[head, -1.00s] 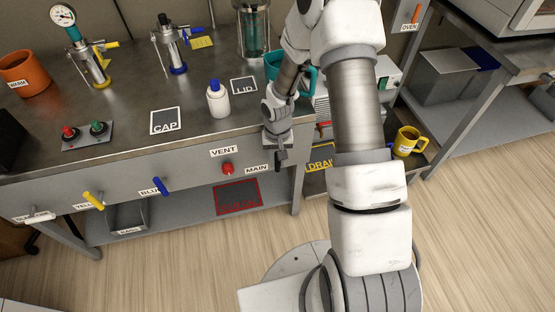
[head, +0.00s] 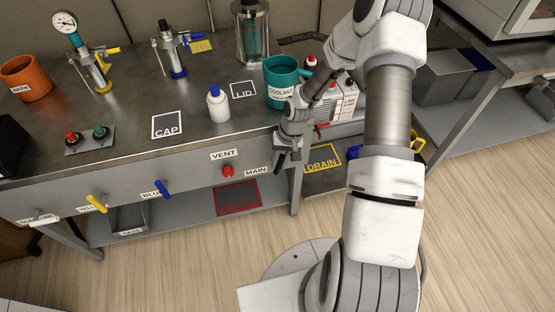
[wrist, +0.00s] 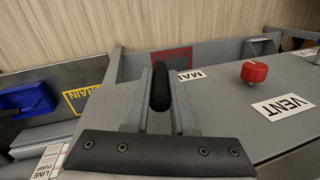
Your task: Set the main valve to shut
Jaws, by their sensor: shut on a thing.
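The main valve's black handle (wrist: 160,92) stands between the two grey fingers of my gripper (wrist: 159,100) in the wrist view. My gripper is shut on this handle. In the head view my gripper (head: 286,152) is at the bench's front panel, just right of the MAIN label (head: 257,171), with a dark end of the handle (head: 279,161) showing below. The MAIN label also shows partly in the wrist view (wrist: 190,75), cut off by a finger. The valve's body and pivot are hidden by my gripper.
A red VENT knob (head: 228,170) is left of MAIN, with blue (head: 162,187) and yellow (head: 96,202) handles farther left. A teal coolant mug (head: 281,85) and a white bottle (head: 218,104) stand on the bench above. A yellow-framed DRAIN mat (head: 322,160) lies lower right.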

